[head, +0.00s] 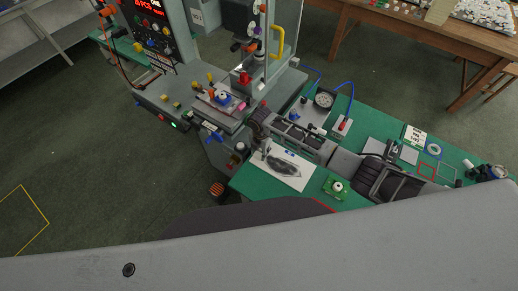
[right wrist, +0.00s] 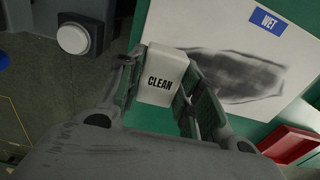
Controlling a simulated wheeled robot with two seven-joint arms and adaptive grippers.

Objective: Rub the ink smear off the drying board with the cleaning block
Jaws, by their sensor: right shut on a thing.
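The white drying board (head: 303,181) lies on the green bench with a large dark grey ink smear (head: 284,165) across its middle. In the right wrist view the smear (right wrist: 240,76) shows to the right of my fingers, below a blue WET label (right wrist: 268,20). My right gripper (right wrist: 160,85) is shut on the white cleaning block (right wrist: 162,75), marked CLEAN. The block shows at the board's left edge; I cannot tell whether it touches the board. In the head view my right gripper (head: 258,125) is beyond the board, and the block cannot be made out. My left gripper is out of view.
The pad printer (head: 225,100) stands just left of my right gripper. A green fixture with a white round part (head: 337,187) sits right of the board. A red tray (right wrist: 292,144) is near the board in the wrist view. A gauge (head: 324,99) stands behind.

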